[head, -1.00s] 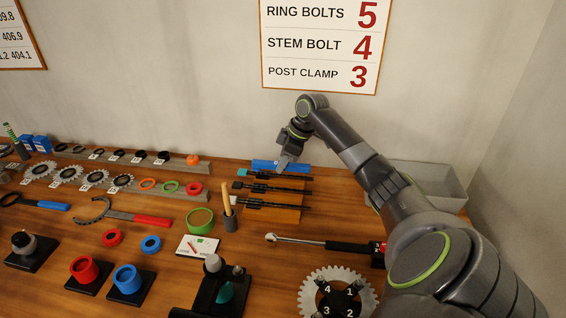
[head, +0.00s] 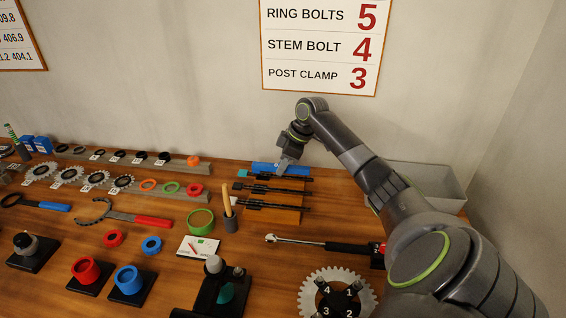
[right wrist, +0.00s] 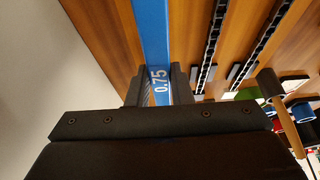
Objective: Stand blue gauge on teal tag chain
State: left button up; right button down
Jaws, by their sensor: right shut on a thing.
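The blue gauge (head: 264,167) is a long flat bar at the back edge of the chain rack. My right gripper (head: 284,166) is shut on it. In the right wrist view the gauge (right wrist: 152,40), marked 0.75, runs between the fingers (right wrist: 158,85). The teal tag (head: 242,173) marks the left end of the rearmost dark chain (head: 290,178), just in front of the gauge. The gripper hides part of the gauge, and I cannot tell whether the gauge touches the rack. My left gripper is not in view.
Two more dark chains (head: 275,189) lie in front on the wooden rack (head: 285,215). A grey bin (head: 440,180) stands to the right behind my arm.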

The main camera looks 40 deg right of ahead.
jog(key=shift+p, duration=0.45)
dwell(0.5)
jog(key=shift+f, duration=0.3)
dwell(0.6)
jog(key=c, duration=1.2)
grip_release()
jog(key=b+v, duration=0.2)
jog(key=v, duration=1.5)
jog(key=shift+r, duration=0.15)
jog(key=shift+s, duration=0.2)
